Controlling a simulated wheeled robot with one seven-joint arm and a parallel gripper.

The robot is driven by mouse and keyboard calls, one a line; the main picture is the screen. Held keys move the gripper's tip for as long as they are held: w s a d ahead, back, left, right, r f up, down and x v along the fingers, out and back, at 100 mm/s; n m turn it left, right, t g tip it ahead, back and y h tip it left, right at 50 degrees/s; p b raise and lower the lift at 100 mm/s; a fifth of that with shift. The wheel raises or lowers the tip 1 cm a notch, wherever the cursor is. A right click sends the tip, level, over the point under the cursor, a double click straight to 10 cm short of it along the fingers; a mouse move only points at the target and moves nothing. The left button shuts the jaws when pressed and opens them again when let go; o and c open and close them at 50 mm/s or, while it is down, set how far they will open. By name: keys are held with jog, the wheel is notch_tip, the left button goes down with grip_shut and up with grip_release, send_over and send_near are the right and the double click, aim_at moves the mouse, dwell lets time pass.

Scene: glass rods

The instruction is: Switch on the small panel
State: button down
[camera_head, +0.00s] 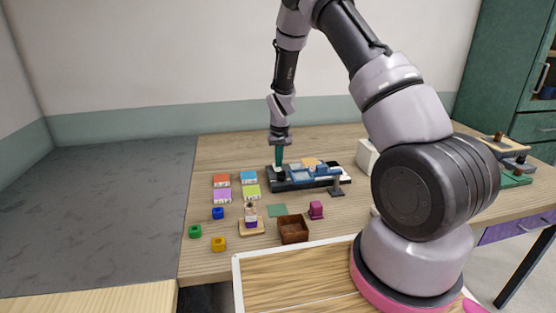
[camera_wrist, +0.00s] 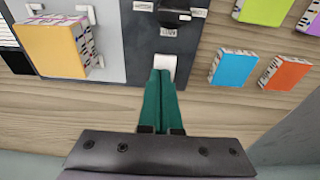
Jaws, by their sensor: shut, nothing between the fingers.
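The small dark panel (camera_wrist: 140,52) shows in the wrist view, with a white switch piece (camera_wrist: 163,65), a black knob-like part (camera_wrist: 181,10) and small white labels. My gripper (camera_wrist: 162,72) has its green fingers shut together and empty. Its tips are at the near edge of the white piece; I cannot tell whether they touch it. In the head view my gripper (camera_head: 279,162) points down over the left end of a dark base. The switch is too small there to read its position.
In the wrist view an orange block (camera_wrist: 48,48) lies left of the panel. Blue (camera_wrist: 233,66) and orange (camera_wrist: 284,73) books lie right. In the head view a brown box (camera_head: 293,230), magenta object (camera_head: 316,210) and several small cubes stand nearer. Bare wood surrounds the books.

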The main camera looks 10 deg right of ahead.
jog(key=shift+r, duration=0.1)
notch_tip(320, 180, up, 14)
jog(key=s, duration=0.2)
dwell(0.5)
jog(key=shift+s, duration=0.1)
